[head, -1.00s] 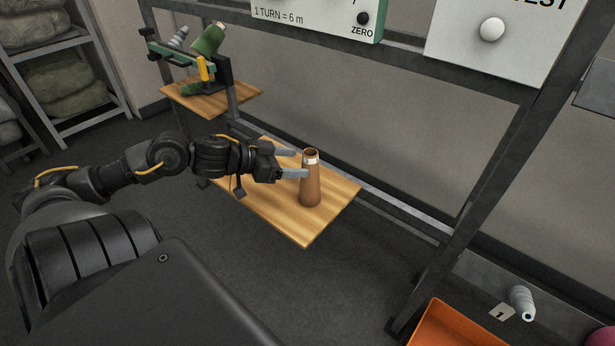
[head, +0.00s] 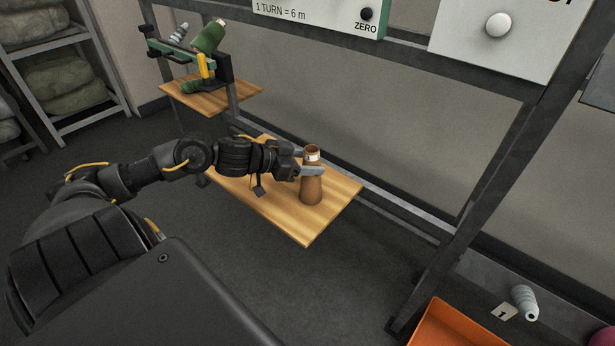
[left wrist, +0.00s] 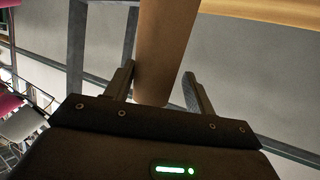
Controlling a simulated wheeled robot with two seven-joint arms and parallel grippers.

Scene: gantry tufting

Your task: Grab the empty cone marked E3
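A brown empty cone (head: 312,188) with a pale band near its top stands upright on the wooden shelf board (head: 300,232). No E3 mark can be read on it. My left gripper (head: 312,165) is at the cone's upper part, one finger passing in front of it. In the left wrist view the cone (left wrist: 165,45) lies between the two spread fingers (left wrist: 158,88), with a gap visible on at least the right side. The left gripper is open around the cone. My right gripper is not in view.
A second wooden shelf (head: 215,98) at the back left carries a green cone (head: 209,37) on a holder. Grey frame posts stand behind and right. An orange bin (head: 460,325) and a grey cone (head: 524,302) by a card marked 1 are at lower right.

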